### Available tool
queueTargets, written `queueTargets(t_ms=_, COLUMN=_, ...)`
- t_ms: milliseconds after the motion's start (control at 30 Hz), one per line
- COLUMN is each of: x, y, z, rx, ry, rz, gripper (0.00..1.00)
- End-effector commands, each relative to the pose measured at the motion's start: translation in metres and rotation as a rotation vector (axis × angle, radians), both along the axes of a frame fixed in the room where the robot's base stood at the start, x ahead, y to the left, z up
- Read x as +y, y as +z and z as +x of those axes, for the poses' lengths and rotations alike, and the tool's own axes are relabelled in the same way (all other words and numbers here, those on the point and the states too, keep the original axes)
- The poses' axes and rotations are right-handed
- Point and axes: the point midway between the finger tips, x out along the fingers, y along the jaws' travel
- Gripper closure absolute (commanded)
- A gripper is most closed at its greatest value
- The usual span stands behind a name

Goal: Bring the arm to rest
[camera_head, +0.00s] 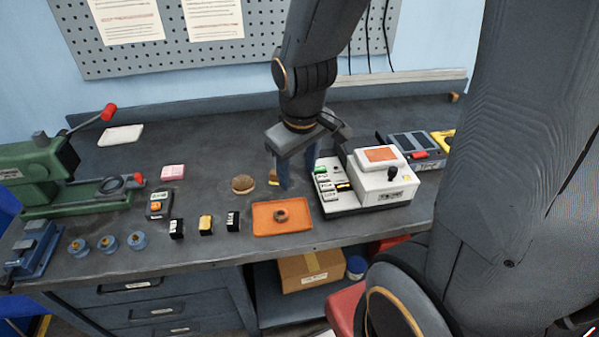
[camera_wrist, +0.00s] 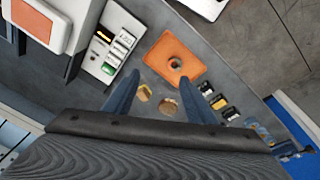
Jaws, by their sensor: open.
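The round disc (camera_head: 243,184) also shows left of my gripper in the head view.
An orange tray (camera_head: 263,230) with a grey ring sits in front of the gripper. A white machine (camera_head: 384,185) stands close on its right. Several small blocks, blue spools (camera_head: 108,243) and a green press (camera_head: 40,172) are at the left. The bench behind the disc is mostly clear.

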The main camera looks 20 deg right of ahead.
Motion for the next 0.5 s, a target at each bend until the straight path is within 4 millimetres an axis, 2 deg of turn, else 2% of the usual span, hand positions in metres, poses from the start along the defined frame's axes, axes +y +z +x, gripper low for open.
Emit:
queueTargets(t_ms=100, x=0.001, y=0.003, z=-0.01, rx=-0.007, ry=-0.206, rz=0.067, gripper=0.49)
queueTargets(t_ms=200, x=0.001, y=0.004, z=-0.015, rx=-0.008, ry=-0.299, rz=0.097, gripper=0.49)
queueTargets(t_ms=500, x=0.002, y=0.004, z=-0.016, rx=-0.007, ry=-0.33, rz=0.107, gripper=0.49)
